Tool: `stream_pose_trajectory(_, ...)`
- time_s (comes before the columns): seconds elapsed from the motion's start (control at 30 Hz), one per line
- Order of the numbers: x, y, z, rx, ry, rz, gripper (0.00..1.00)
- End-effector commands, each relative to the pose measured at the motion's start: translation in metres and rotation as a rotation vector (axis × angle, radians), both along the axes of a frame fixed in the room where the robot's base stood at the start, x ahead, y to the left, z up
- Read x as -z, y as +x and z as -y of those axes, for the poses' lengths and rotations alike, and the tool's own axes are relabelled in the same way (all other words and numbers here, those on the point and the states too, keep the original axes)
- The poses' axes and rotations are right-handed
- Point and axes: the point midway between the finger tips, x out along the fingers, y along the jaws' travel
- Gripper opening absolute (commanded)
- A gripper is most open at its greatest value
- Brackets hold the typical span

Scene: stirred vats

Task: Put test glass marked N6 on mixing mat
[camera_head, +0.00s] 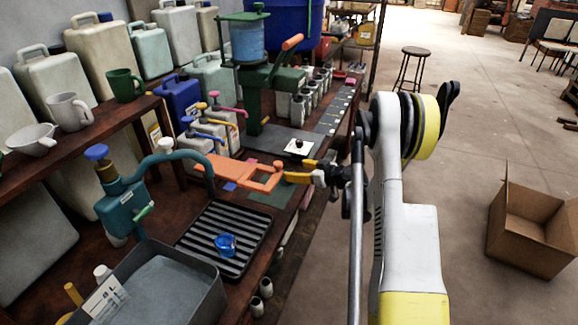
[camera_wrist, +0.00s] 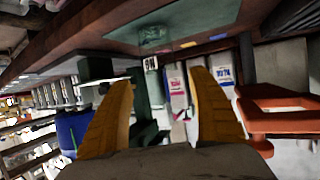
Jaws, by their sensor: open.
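My gripper (camera_head: 299,171) is open, its yellow fingers reaching left over the bench beside an orange clamp-like frame (camera_head: 240,173). In the wrist view, which looks upside down, the open fingers (camera_wrist: 165,82) have a small white label (camera_wrist: 150,63) reading N6 between their tips. I cannot tell for sure what carries it. A clear, greenish glass-like shape (camera_wrist: 155,38) shows close by at a green mat (camera_wrist: 200,14). The green mat is also in the head view (camera_head: 272,194), partly covered by the orange frame; I cannot make out the clear glass there.
A blue glass (camera_head: 226,243) stands on a black ribbed tray (camera_head: 200,238). A white card (camera_head: 299,147) with a dark knob lies on a dark board beyond my gripper. A green stirrer stand (camera_head: 256,95) and several jugs line the back. The floor right is mostly open, with a carton (camera_head: 530,225).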

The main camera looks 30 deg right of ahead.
Motion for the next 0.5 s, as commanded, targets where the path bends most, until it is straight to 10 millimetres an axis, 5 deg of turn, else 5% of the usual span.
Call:
stream_pose_trajectory(0.2,-0.02,-0.04,0.012,0.003,0.0,0.0,0.7)
stream_pose_trajectory(0.5,-0.024,-0.057,0.016,0.0,0.0,0.0,0.7)
